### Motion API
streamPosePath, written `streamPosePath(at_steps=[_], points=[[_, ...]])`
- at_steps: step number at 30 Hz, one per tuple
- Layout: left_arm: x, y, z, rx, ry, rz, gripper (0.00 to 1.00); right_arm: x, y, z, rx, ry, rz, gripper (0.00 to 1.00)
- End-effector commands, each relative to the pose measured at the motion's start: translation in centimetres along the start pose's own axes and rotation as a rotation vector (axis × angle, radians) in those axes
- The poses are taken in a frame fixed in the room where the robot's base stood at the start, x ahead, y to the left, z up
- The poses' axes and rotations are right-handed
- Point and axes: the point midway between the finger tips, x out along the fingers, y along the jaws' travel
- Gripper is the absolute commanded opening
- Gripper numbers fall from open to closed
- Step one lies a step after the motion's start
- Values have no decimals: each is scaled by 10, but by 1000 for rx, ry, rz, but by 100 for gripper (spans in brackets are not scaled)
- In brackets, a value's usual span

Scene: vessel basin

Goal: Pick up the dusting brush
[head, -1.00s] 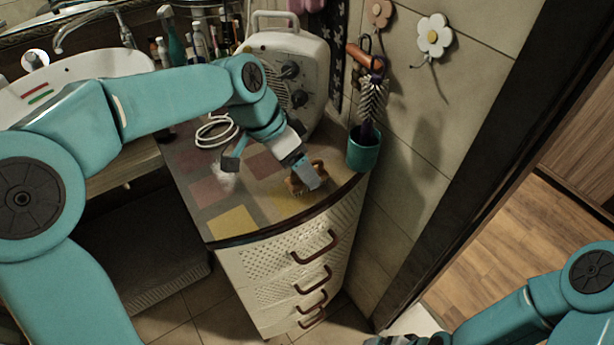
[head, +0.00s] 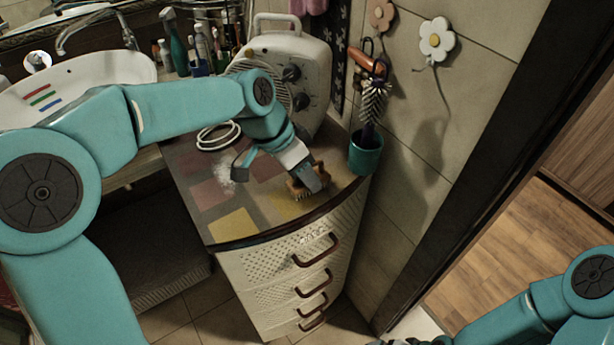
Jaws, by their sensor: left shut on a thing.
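The dusting brush (head: 297,188) has a brown wooden body with short pale bristles pointing down. It is at the front right part of the cabinet's patchwork top (head: 213,210). My left gripper (head: 314,180) reaches down from the upper left and is shut on the brush; its fingers hide part of the brush body. I cannot tell whether the bristles touch the top or are just above it. My right arm comes in at the lower right; its gripper end is cut off at the bottom edge, and its jaws cannot be made out.
A beige appliance with dark knobs (head: 305,75) stands behind the brush. A teal cup (head: 365,158) holding a bristly brush stands to the right, near the wall. A coiled white cable (head: 214,137) lies at the back left. The top's front left is clear.

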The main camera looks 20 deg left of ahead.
Motion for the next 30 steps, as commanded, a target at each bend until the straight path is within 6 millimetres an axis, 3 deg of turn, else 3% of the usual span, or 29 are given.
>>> streamPosePath(at_steps=[8,21,30], points=[[-25,5,-11,2,3,-2,8,-3,-1,0,0,0,0,100],[-141,30,-59,3,4,-1,8,-23,-8,0,0,0,0,100],[-179,39,-74,1,1,0,8,-32,-11,1,0,0,0,100]])
